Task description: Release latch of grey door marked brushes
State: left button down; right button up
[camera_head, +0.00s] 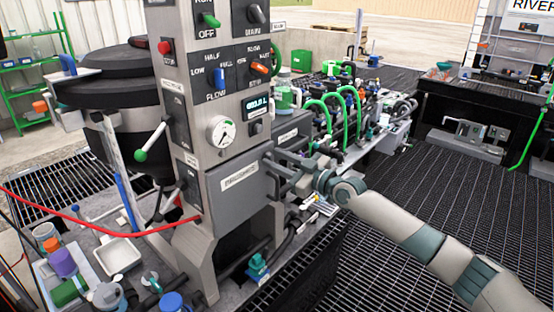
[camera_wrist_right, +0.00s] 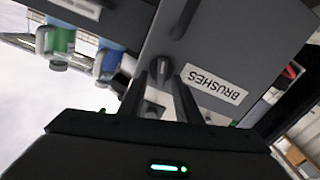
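The grey door marked BRUSHES (camera_head: 258,196) is on the front of the grey control column, below the gauge. Its white label reads BRUSHES (camera_wrist_right: 215,83) upside down in the right wrist view. A small dark latch piece (camera_wrist_right: 159,68) shows at the door's edge, between the fingertips. Another dark handle-like piece (camera_wrist_right: 187,18) sits on the grey face farther up. My right gripper (camera_head: 279,172) is at the door's right edge; its two dark fingers (camera_wrist_right: 167,88) stand apart. Whether they touch the latch is unclear. My left gripper is out of view.
A red cable (camera_head: 100,228) crosses at the left to the column. Green-looped hoses and fittings (camera_head: 340,105) crowd the bench behind my right gripper. A white tray (camera_head: 118,254) and several cups stand at the lower left. The dark grating (camera_head: 430,190) at right is largely clear.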

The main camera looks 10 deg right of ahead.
grip_shut()
jog(key=shift+f+m+b, duration=0.2)
jog(key=shift+m+b, duration=0.4)
jog(key=shift+b, duration=0.35)
jog(key=shift+w+d+m+b, duration=0.1)
jog(key=shift+m+b, duration=0.55)
jog(key=shift+m, duration=0.05)
jog(key=shift+r+m, duration=0.15)
jog(key=shift+m, duration=0.15)
grip_release()
